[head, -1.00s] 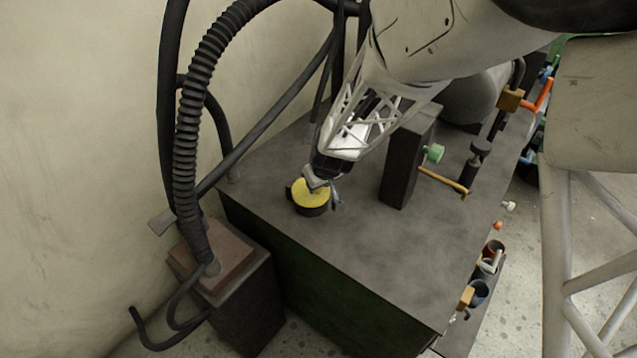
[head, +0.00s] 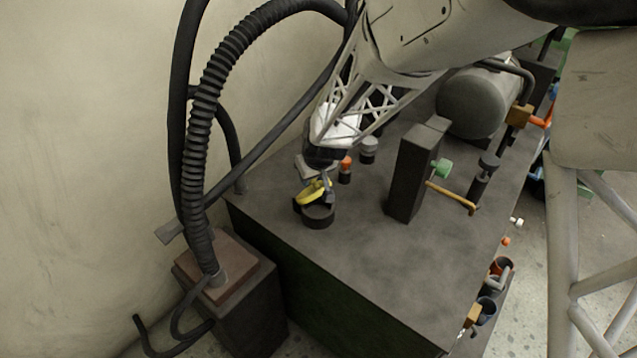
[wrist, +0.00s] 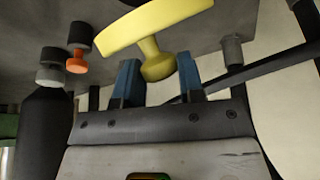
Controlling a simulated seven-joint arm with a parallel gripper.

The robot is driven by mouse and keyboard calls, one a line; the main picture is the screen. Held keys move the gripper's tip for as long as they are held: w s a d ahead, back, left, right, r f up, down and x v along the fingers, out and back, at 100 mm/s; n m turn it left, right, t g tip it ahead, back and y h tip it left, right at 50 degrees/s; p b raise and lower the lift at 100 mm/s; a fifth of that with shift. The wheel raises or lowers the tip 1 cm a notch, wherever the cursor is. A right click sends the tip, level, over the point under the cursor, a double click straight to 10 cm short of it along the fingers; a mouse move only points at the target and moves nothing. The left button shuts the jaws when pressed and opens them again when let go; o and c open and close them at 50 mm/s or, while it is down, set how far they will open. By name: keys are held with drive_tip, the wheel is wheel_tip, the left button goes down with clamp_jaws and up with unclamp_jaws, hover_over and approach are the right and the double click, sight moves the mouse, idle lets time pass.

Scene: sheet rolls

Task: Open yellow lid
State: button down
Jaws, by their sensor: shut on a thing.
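The yellow lid (head: 314,191) is tilted up over a round dark base (head: 317,214) on the dark machine top. In the wrist view the yellow lid (wrist: 150,28) shows as a disc with a knob on it. My gripper (head: 322,183) is at the lid, and its two blue fingers (wrist: 160,80) stand either side of the knob, shut on it. The base's inside is mostly hidden by the lid and gripper. I cannot tell whether the lid still touches the base.
A dark upright block (head: 409,175) with a green knob (head: 441,168) and an orange-brown handle (head: 452,197) stands to the right. An orange-topped post (head: 346,166) is just behind the lid. Thick black hoses (head: 205,130) run along the left. The machine top in front is clear.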

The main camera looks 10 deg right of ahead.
drive_tip(key=shift+w+a+f, duration=0.1)
drive_tip(key=shift+a+f, duration=0.05)
drive_tip(key=shift+a, duration=0.3)
drive_tip(key=shift+w+a, duration=0.2)
drive_tip(key=shift+a, duration=0.05)
drive_tip(key=shift+w+a+g+h, duration=0.15)
drive_tip(key=shift+a+g+h, duration=0.05)
drive_tip(key=shift+g+h, duration=0.1)
drive_tip(key=shift+w+a+g+h, duration=0.7)
drive_tip(key=shift+a+g+h, duration=0.1)
drive_tip(key=shift+g, duration=0.1)
drive_tip(key=shift+w+a+f, duration=0.1)
drive_tip(key=shift+w+a, duration=0.75)
drive_tip(key=shift+w, duration=0.05)
drive_tip(key=c, duration=0.8)
unclamp_jaws()
drive_tip(key=shift+o, duration=0.2)
drive_tip(key=shift+w+r, duration=0.15)
drive_tip(key=shift+r, duration=0.05)
